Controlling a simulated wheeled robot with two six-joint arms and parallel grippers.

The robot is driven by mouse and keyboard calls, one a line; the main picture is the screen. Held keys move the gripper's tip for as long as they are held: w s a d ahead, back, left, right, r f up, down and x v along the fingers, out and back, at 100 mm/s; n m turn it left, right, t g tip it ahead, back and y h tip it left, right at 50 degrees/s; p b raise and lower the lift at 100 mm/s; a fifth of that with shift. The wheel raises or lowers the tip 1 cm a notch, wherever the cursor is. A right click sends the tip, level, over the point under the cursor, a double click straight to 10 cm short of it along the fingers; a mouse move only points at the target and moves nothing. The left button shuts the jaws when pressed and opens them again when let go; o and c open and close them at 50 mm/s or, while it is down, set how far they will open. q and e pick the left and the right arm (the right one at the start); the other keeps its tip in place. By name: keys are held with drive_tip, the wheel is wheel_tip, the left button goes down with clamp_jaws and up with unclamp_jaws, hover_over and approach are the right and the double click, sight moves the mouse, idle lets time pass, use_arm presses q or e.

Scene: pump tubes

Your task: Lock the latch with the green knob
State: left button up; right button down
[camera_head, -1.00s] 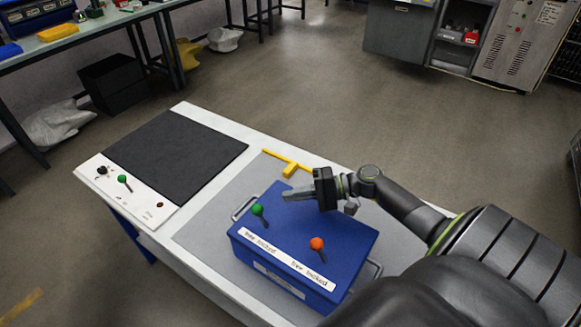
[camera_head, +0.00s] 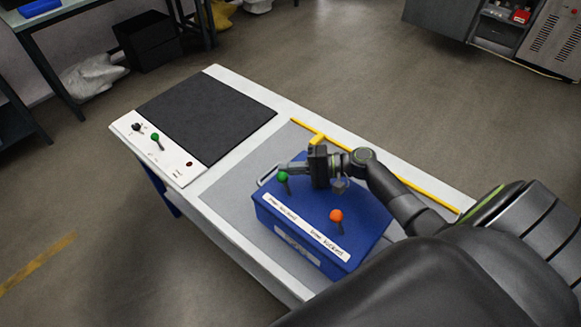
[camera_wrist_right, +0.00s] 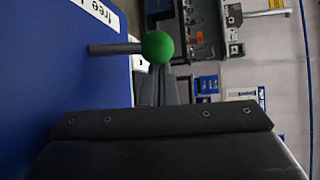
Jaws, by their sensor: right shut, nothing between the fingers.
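The blue box (camera_head: 320,212) stands on the grey-topped table, with a label strip along its near edge. A green knob (camera_head: 283,177) on a short dark stem rises from its left part, and an orange knob (camera_head: 336,215) from its right part. My right gripper (camera_head: 282,168) is shut and empty, its fingertips right beside the green knob on the far side. In the right wrist view, the green knob (camera_wrist_right: 158,47) is just ahead of the shut fingers (camera_wrist_right: 159,83); I cannot tell whether they touch. My left gripper is not in view.
A white control panel (camera_head: 168,157) with another small green knob (camera_head: 155,137) and a dark mat (camera_head: 205,115) lie to the left. Yellow strips (camera_head: 430,195) run along the table's far side. The box has a metal side handle (camera_head: 267,174).

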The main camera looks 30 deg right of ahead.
drive_tip(key=shift+s+f+b, duration=0.1)
drive_tip(key=shift+b, duration=0.25)
drive_tip(key=shift+s+d+r+n+t+y+b, duration=0.1)
drive_tip(key=shift+s+r+n+t+y+b, duration=0.25)
drive_tip(key=shift+b, duration=0.7)
drive_tip(key=shift+s+d+f+b, duration=0.1)
drive_tip(key=shift+s+f+b, duration=0.1)
drive_tip(key=shift+b, duration=0.5)
drive_tip(key=shift+s+d+r+b, duration=0.1)
drive_tip(key=shift+s+d+b, duration=0.05)
drive_tip(key=shift+s+b, duration=0.3)
drive_tip(key=shift+s+d+r+b, duration=0.1)
drive_tip(key=shift+s+b, duration=0.3)
drive_tip(key=shift+s+d+b, duration=0.25)
drive_tip(key=shift+s+b, duration=0.45)
drive_tip(key=shift+s, duration=0.15)
